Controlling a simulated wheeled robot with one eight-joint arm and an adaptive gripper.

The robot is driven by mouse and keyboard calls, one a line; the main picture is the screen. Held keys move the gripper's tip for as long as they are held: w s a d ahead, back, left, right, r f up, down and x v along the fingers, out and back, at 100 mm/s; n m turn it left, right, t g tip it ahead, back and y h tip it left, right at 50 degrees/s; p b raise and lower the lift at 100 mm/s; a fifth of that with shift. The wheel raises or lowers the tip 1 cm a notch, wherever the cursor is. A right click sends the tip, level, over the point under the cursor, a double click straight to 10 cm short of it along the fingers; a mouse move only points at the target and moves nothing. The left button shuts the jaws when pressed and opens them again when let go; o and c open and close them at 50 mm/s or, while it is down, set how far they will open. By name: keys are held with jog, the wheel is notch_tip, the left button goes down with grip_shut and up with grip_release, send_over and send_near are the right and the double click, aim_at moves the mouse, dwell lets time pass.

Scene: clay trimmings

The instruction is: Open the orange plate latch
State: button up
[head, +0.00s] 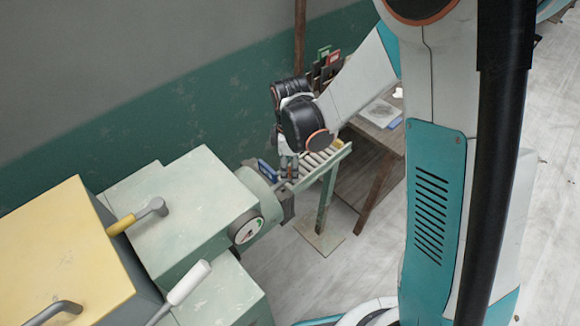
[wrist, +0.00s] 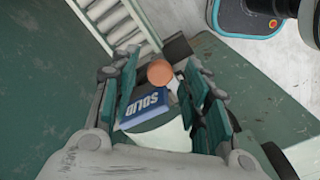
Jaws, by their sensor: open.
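An orange round knob (wrist: 160,72), which looks like the latch's end, shows in the wrist view beside a blue plate (wrist: 148,106) lettered "SOLID". My gripper (wrist: 162,78) is open, with one finger on each side of the knob. I cannot tell whether either finger touches it. In the head view my gripper (head: 288,172) points down at the outlet end of the pale green machine (head: 200,205). The blue plate (head: 267,170) shows just left of it there. The orange knob is hidden in the head view.
A roller conveyor (head: 322,165) leads away from the outlet. A wooden table (head: 378,138) with papers stands behind it. Open floor (head: 345,265) lies right of the machine.

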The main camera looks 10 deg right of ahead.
jog(key=shift+f, duration=0.1)
grip_shut()
dwell(0.3)
jog(key=s+m+b, duration=0.4)
jog(key=s+m, duration=0.4)
jog(key=m, duration=0.7)
jog(key=shift+a+m, duration=0.3)
jog(key=shift+a, duration=0.1)
dwell(0.5)
